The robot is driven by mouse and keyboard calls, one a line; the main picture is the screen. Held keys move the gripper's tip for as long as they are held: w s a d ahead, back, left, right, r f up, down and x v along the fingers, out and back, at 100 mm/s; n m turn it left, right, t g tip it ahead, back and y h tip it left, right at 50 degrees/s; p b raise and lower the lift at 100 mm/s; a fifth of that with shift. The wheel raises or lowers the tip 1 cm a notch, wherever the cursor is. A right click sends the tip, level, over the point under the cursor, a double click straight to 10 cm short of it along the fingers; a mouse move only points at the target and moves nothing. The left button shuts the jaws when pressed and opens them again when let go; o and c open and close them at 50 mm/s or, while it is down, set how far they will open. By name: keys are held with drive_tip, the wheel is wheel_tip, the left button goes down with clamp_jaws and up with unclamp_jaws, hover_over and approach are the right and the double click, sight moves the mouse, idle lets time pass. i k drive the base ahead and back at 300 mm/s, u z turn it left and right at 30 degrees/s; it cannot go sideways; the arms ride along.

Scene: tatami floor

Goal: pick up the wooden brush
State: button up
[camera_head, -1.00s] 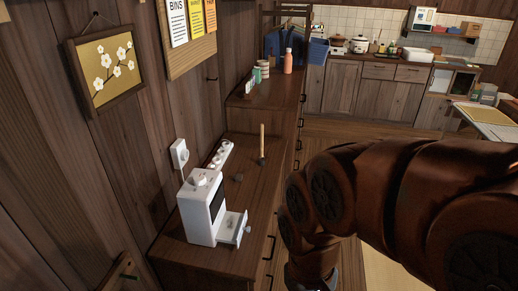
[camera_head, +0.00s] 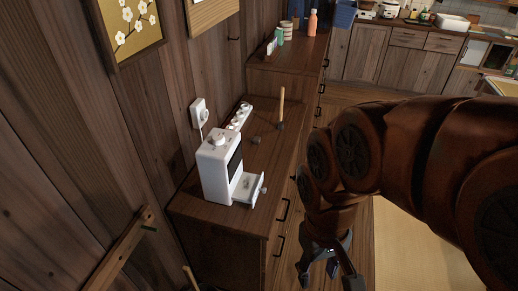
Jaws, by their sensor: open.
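A thin upright wooden handle with a dark lower end, which looks like the wooden brush (camera_head: 281,106), stands on top of the low wooden cabinet (camera_head: 229,214). It is behind and to the right of a white appliance. My gripper (camera_head: 328,277) hangs at the bottom of the view, pointing down, to the right of the cabinet front. Its grey fingers are apart with nothing seen between them. The gripper is well away from the brush, nearer to me. The fingertips are partly cut off by the lower edge.
The white appliance (camera_head: 214,170) has an open drawer (camera_head: 247,188) sticking out to the right. A white power strip (camera_head: 239,117) and a small dark item (camera_head: 255,140) lie near the brush. A higher cabinet with an orange bottle (camera_head: 312,23) stands behind. A wooden bar (camera_head: 118,250) is at lower left.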

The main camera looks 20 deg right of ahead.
sight(280, 125)
drive_tip(key=u, duration=4.05)
drive_tip(key=k, duration=1.9)
drive_tip(key=z, duration=1.6)
